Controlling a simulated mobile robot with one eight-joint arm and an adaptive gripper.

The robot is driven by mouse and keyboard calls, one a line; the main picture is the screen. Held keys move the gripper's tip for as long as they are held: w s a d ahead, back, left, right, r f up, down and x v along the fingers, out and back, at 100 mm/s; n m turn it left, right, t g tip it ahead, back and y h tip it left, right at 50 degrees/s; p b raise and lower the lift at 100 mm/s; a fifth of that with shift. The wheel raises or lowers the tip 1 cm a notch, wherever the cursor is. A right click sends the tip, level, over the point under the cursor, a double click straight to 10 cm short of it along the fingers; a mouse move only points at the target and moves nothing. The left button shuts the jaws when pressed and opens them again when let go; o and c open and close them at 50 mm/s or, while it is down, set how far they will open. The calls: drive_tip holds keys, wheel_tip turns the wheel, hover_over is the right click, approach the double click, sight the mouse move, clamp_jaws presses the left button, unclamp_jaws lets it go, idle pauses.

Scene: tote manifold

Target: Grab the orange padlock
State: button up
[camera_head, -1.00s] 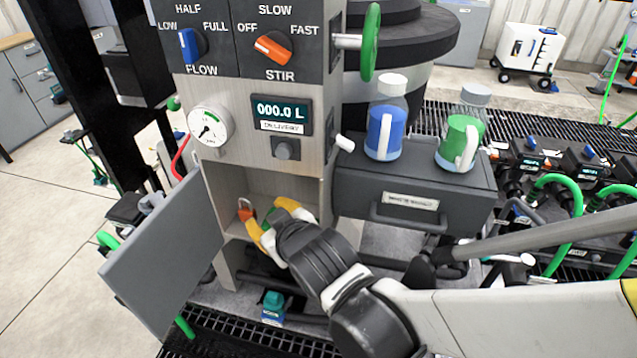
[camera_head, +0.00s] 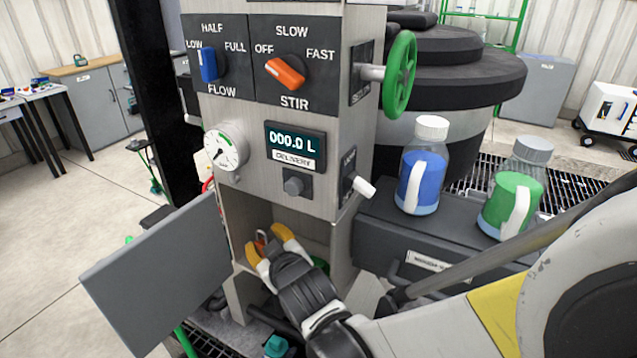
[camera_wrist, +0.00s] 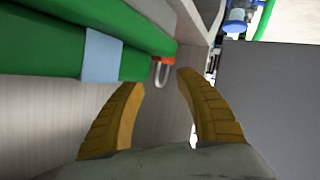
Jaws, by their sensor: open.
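The orange padlock (camera_head: 261,238) sits inside the open compartment under the display panel, at its left side. In the wrist view, the padlock (camera_wrist: 165,60) shows a bit of orange body and a pale metal shackle just beyond the fingertips. A green object hides part of it. My gripper (camera_head: 264,241) reaches into the compartment with its yellow fingers spread around the front of the padlock. In the wrist view, my gripper (camera_wrist: 160,82) is open, with nothing held between the fingers. I cannot tell whether a finger touches the padlock.
A large green object with a pale blue band (camera_wrist: 102,55) lies close beside the left finger in the wrist view. The grey compartment door (camera_head: 160,280) hangs open at left. A blue-labelled bottle (camera_head: 422,183) and a green one (camera_head: 510,205) stand on the drawer unit at right.

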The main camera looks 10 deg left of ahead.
drive_tip(key=x, duration=0.2)
drive_tip(key=shift+w+a+f, duration=0.1)
drive_tip(key=shift+w+f, duration=0.1)
drive_tip(key=shift+r, duration=0.1)
clamp_jaws()
drive_tip(key=shift+r, duration=0.1)
